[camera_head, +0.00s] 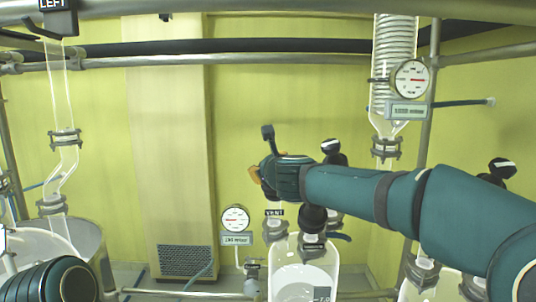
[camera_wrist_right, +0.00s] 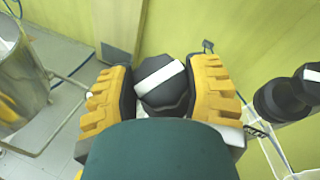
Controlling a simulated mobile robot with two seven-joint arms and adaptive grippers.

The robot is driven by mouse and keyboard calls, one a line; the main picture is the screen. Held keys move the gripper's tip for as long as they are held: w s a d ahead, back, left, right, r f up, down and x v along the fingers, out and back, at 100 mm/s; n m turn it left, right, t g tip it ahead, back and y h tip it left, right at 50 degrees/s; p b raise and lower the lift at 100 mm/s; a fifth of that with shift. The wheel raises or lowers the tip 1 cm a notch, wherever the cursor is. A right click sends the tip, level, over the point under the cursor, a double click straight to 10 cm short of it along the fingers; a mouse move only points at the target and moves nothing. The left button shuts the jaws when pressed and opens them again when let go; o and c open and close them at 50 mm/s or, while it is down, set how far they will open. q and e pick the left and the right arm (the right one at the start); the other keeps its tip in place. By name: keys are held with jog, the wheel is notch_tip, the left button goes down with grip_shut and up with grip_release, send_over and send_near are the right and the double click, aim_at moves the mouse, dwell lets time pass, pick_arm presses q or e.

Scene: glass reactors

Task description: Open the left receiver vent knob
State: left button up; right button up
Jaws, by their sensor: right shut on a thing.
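The vent knob is a black faceted knob (camera_wrist_right: 165,92) with a white stripe across its top, seen in the right wrist view. My right gripper (camera_wrist_right: 163,98) has its yellow ribbed fingers on both sides of it and is shut on it. The glass receiver (camera_head: 303,268) stands below and to the right of the label. Only part of my left arm shows at the lower left; its gripper is out of view.
Another black, white-striped knob (camera_head: 331,147) stands just right of my right gripper; a similar one (camera_wrist_right: 310,78) shows at the right of the wrist view. A gauge (camera_head: 236,218) is left of the receiver. A glass coil condenser with a gauge (camera_head: 411,79) hangs behind my right arm.

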jog(key=shift+r+n+g+y+p, duration=0.1)
jog(key=shift+n+g+y+p, duration=0.6)
jog(key=shift+n+p, duration=0.55)
jog(key=shift+n+g+y+p, duration=0.4)
jog(key=shift+n+y+p, duration=0.2)
jog(key=shift+p, duration=0.2)
jog(key=shift+d+n+g, duration=0.1)
jog(key=shift+n+g, duration=0.15)
jog(key=shift+g, duration=0.05)
jog(key=shift+y, duration=0.3)
jog(key=n+g, duration=0.1)
jog(key=n, duration=0.1)
jog(key=n+g+y+p, duration=0.1)
jog(key=n+g, duration=0.1)
jog(key=shift+w+g+y, duration=0.15)
jog(key=shift+g+y, duration=0.15)
jog(key=shift+n+g, duration=2.5)
jog(key=shift+g, duration=0.3)
jog(key=shift+n+g, duration=0.5)
